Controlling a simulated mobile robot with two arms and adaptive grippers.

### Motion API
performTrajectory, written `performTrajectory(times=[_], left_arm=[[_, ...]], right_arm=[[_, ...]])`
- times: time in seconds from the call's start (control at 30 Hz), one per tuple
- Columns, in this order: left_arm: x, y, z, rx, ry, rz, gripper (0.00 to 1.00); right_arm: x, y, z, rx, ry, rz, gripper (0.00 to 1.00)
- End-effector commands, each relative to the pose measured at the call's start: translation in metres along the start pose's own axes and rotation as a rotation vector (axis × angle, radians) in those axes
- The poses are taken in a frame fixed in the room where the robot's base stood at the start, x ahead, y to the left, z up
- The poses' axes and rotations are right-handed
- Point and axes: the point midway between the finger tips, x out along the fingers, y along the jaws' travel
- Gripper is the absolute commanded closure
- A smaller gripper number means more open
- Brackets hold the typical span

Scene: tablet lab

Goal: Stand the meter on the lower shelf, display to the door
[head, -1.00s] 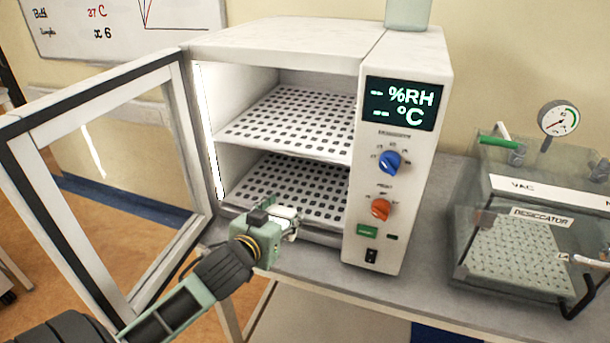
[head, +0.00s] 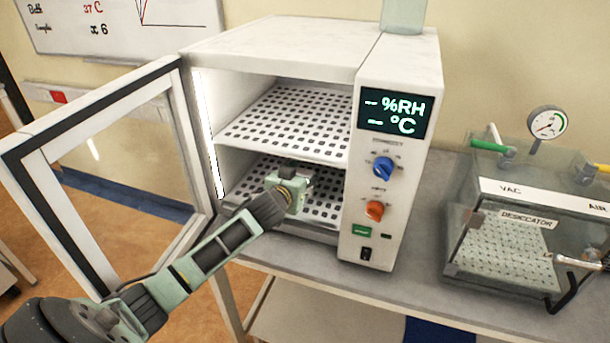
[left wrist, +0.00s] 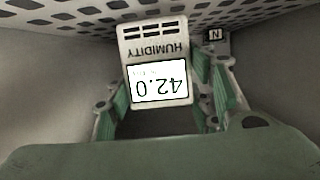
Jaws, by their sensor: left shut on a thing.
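The meter (left wrist: 157,52) is a white block with a lit display reading 42.0 and the word HUMIDITY, both upside down in the left wrist view. Its display faces my wrist camera and its vented end is by a perforated surface. My left gripper (head: 303,182) is shut on the meter, inside the cabinet's lower compartment over the lower shelf (head: 322,210). In the head view the gripper mostly hides the meter. I cannot tell whether it touches the shelf. The cabinet door (head: 183,137) stands open to the left. My right gripper is not in view.
The perforated upper shelf (head: 290,120) is close above my gripper. The control panel side (head: 385,205) bounds the opening on the right. A small black tag marked N (left wrist: 216,41) is beside the meter. A clear desiccator (head: 520,245) stands to the right.

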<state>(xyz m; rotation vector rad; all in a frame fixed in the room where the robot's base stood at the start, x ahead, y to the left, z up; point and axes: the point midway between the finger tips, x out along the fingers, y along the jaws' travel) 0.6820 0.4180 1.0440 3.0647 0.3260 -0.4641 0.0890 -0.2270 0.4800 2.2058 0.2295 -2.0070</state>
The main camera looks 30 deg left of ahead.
Motion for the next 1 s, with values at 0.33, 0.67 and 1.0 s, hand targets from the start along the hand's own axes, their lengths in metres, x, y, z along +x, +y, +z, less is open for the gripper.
performTrajectory(times=[0.33,0.67,1.0], left_arm=[[0.023,0.000,0.008,-0.001,0.000,0.000,0.78],[0.024,0.000,0.012,-0.001,-0.001,0.000,0.50],[0.023,0.000,0.011,0.000,-0.001,0.000,0.32]], right_arm=[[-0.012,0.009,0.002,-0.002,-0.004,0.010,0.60],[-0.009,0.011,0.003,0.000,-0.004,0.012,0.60],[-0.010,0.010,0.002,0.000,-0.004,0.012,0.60]])
